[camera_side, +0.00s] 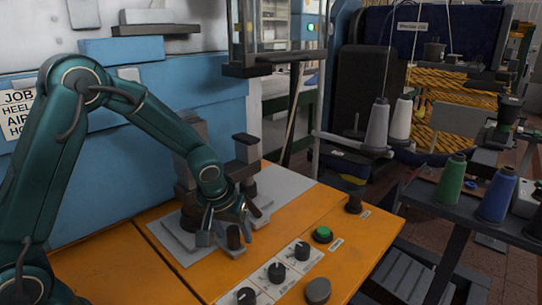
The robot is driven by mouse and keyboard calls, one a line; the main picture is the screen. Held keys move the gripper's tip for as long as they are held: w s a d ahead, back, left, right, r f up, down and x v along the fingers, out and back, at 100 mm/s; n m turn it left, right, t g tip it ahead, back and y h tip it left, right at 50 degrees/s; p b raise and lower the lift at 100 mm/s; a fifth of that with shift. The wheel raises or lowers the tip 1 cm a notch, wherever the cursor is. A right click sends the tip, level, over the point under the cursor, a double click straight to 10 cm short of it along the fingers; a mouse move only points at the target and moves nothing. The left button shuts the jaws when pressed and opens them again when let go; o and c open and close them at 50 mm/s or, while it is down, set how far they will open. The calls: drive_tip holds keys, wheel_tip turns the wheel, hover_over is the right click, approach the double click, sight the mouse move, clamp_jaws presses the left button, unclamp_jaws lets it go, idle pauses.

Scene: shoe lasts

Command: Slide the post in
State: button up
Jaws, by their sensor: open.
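My gripper (230,226) points down low over the grey plate on the orange worktop, with its fingers spread. A short dark brown cylinder (233,237), perhaps the post, stands upright at the fingers. I cannot tell whether it is between them or just in front, or whether they touch it. A grey stepped block (182,240) lies left of the gripper, partly hidden by it. Behind the wrist, a dark upright piece with a flat top (247,150) stands on the grey plate (285,184). No socket or hole for a post is clearly visible.
Several black knobs on a white panel (277,273), a green button (323,234) and a grey round button (317,290) sit in front. A small dark peg (353,203) stands at right. A rack with thread cones (451,178) is beyond. The orange worktop (115,265) is bare at left.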

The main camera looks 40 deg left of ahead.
clamp_jaws()
idle(1.4)
